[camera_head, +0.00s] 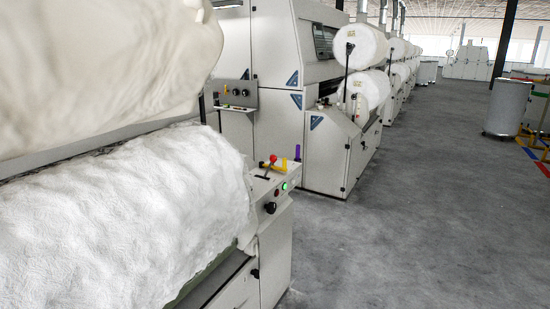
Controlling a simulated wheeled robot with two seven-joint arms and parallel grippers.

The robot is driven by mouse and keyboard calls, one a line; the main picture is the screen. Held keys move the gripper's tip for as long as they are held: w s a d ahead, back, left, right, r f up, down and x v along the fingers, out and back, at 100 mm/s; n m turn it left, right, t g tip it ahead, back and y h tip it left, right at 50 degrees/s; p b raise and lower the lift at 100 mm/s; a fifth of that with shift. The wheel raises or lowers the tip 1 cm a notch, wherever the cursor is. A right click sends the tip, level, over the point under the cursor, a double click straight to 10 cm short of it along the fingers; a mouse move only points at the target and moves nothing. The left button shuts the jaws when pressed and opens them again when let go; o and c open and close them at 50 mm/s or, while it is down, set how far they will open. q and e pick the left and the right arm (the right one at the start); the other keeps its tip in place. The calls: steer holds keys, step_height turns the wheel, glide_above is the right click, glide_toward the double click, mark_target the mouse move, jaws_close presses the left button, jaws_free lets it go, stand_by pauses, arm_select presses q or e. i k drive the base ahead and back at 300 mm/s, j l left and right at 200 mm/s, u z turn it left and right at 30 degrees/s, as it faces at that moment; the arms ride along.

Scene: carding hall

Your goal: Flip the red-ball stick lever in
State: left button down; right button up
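The red-ball stick lever (272,159) stands on top of the end housing of the nearest machine, right of the picture's middle-left. Its small red ball sits on a short dark stick, which is small in this view. A yellow handle (283,164) is close beside it on the right, and a purple upright piece (297,152) stands a little further right. Neither of my grippers shows in the head view.
A white fibre roll (120,225) fills the lower left, with another hanging above it. The control housing (281,199) carries a lit green button and a black knob. More carding machines line up behind. The grey floor (420,220) to the right is open. A round bin (507,106) stands far right.

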mark_target(273, 159)
steer(key=i+l, duration=0.4)
steer(key=i+l+z, duration=0.1)
steer(key=i+l, duration=0.25)
steer(key=i, duration=0.3)
steer(key=i+l+z, duration=0.15)
steer(key=i, duration=1.45)
